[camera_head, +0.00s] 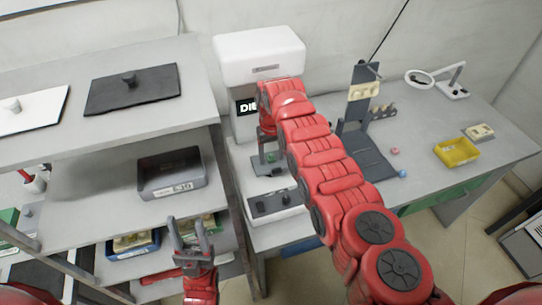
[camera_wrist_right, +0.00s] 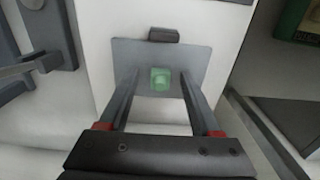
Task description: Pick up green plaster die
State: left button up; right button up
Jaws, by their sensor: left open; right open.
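The green plaster die (camera_wrist_right: 160,79) is a small pale green cube on a grey plate (camera_wrist_right: 124,52) in the right wrist view. In the head view it shows as a small green spot (camera_head: 271,157) on the white machine's platform. My right gripper (camera_wrist_right: 160,74) is open and points down at the plate, with one finger on each side of the die in the picture. I cannot tell its height above the die or whether it touches. My left gripper (camera_head: 191,226) is open and empty, in front of the shelf rack at the lower left.
The white machine (camera_head: 258,48) stands against the wall, its upper part above my right gripper. A shelf rack (camera_head: 170,61) with a grey bin (camera_head: 172,191) is on the left. A dark stand (camera_head: 371,158) and a yellow tray (camera_head: 457,152) are on the bench at right.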

grip_shut()
jog(key=shift+r, duration=0.1)
dwell(0.5)
